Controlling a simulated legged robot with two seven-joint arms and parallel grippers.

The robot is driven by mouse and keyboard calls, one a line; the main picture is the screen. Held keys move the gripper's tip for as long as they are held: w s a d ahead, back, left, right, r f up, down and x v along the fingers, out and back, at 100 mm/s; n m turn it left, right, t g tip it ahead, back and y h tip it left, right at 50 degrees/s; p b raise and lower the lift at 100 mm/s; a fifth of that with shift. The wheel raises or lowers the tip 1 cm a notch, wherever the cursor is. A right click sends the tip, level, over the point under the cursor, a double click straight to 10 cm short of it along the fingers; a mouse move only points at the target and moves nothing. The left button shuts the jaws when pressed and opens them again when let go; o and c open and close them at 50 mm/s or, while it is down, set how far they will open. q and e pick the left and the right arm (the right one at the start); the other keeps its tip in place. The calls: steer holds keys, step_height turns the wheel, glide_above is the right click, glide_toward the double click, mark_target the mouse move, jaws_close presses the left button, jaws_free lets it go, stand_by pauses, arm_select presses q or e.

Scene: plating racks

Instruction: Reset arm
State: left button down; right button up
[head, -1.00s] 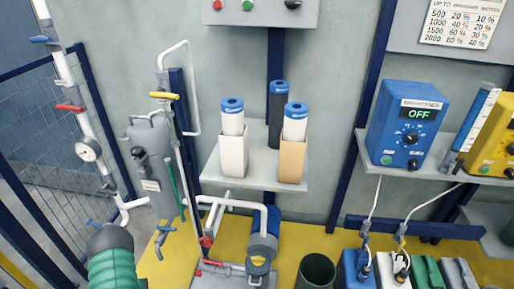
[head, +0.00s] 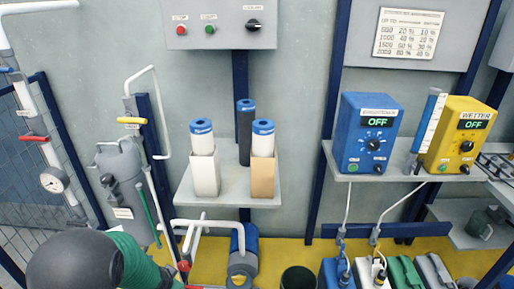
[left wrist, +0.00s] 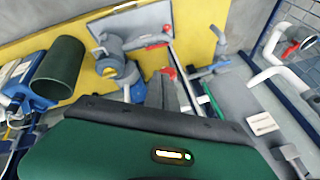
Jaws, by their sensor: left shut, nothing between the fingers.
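My left arm, with a dark rounded joint and a green sleeve, comes in at the lower left of the head view; its gripper is not visible there. In the left wrist view, my left gripper (left wrist: 163,92) shows as grey fingers past the dark green wrist housing. It is shut and empty, in front of the pump and pipes, touching nothing that I can make out. My right gripper is in neither view.
A shelf (head: 228,190) holds white and dark cylinders. A blue controller (head: 366,135) and a yellow controller (head: 457,137) both read OFF. Pipes and a grey filter housing (head: 122,180) stand at left. A blue pump (left wrist: 118,72) and dark green bin (left wrist: 60,68) show below.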

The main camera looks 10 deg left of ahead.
arm_select(q)
steer(key=s+d+r+n+g+h, duration=0.1)
steer(key=s+d+r, duration=0.2)
steer(key=s+d, duration=0.35)
steer(key=s+d+r+n+g+h, duration=0.1)
steer(key=s+d+r+n, duration=0.2)
steer(key=d, duration=0.6)
step_height(320, 180, up, 26)
steer(key=s+m+p, duration=0.1)
steer(key=s+p, duration=0.1)
steer(key=p, duration=2.4)
steer(key=shift+d+g, duration=0.3)
steer(key=shift+d, duration=0.1)
steer(key=shift+f, duration=0.1)
